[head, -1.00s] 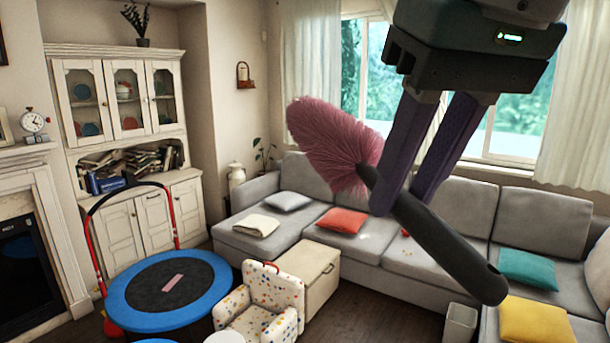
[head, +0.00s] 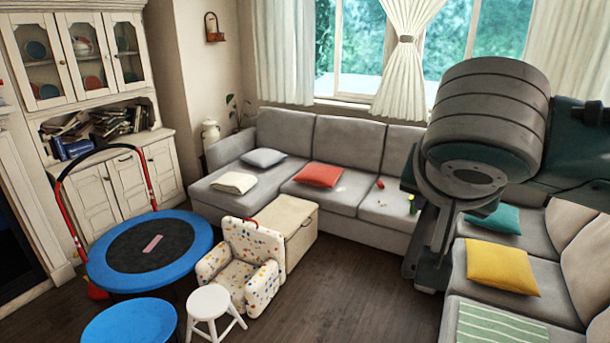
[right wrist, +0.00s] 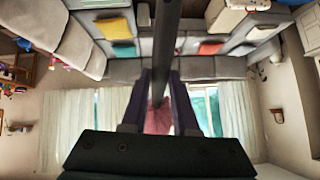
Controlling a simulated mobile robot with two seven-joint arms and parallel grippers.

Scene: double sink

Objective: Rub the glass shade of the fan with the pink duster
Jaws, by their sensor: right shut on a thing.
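In the right wrist view my right gripper (right wrist: 161,80) is shut on the pink duster. The duster's dark handle (right wrist: 167,30) runs between the two fingers toward the top of the picture. Part of its pink fluffy head (right wrist: 158,120) shows behind the fingers, just above the gripper's dark body. In the head view only grey links of my right arm show at the right; the duster and the right gripper's fingers are out of that picture. The fan and its glass shade are in neither current view. My left gripper is not in view.
A grey corner sofa (head: 345,150) with cushions lines the window wall. A blue trampoline (head: 200,235), a spotted chair (head: 240,262), a white stool (head: 209,305) and a storage box (head: 302,235) stand at left and centre. Dark floor (head: 350,290) is free in front.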

